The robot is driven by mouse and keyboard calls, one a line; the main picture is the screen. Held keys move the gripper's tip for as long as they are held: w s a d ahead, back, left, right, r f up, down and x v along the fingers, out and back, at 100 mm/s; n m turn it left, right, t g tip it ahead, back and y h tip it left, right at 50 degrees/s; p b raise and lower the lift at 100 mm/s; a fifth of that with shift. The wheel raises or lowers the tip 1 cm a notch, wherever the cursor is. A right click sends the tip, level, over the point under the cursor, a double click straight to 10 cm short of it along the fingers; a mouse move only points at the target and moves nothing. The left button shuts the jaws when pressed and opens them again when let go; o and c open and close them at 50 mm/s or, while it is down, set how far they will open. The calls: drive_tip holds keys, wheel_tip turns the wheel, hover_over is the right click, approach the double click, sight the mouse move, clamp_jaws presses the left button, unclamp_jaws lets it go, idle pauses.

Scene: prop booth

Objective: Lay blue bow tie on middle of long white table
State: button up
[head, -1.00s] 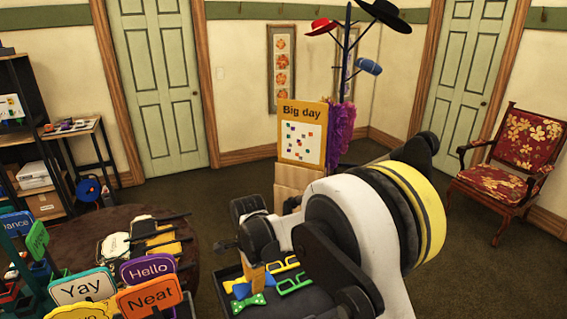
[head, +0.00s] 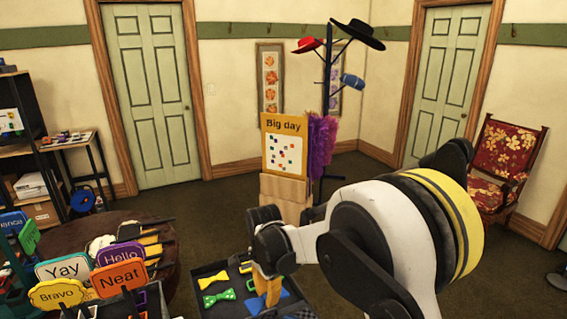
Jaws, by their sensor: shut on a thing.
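My gripper (head: 267,289) points down over a dark tray on the right side of the round table, its orange-yellow fingers low among the props. It is shut on a blue piece, which looks like the blue bow tie (head: 283,293). The fingers cover part of it, and only some blue shows beside them. Whether it is clear of the tray floor cannot be told. The long white table does not show in this view.
The dark tray (head: 203,269) also holds a green bow tie (head: 220,298), a yellow bow tie (head: 214,279) and other props. A Big day board (head: 284,145) and a hat stand (head: 327,100) are behind.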

sight(283, 296)
drive_tip(key=d+n, duration=0.1)
drive_tip(key=d, duration=0.1)
drive_tip(key=d+n, duration=0.1)
drive_tip(key=d, duration=0.1)
drive_tip(key=shift+w+d+f, duration=0.15)
drive_tip(key=shift+w, duration=0.05)
drive_tip(key=s+d+n, duration=0.4)
drive_tip(key=d, duration=0.5)
drive_tip(key=s+d+n, duration=0.4)
drive_tip(key=d+n, duration=0.1)
drive_tip(key=d, duration=0.5)
drive_tip(key=f+b, duration=0.5)
drive_tip(key=b, duration=0.1)
drive_tip(key=shift+s+a+f+b, duration=0.1)
drive_tip(key=shift+a+f+b, duration=0.2)
drive_tip(key=shift+f, duration=0.1)
drive_tip(key=shift+d, duration=0.15)
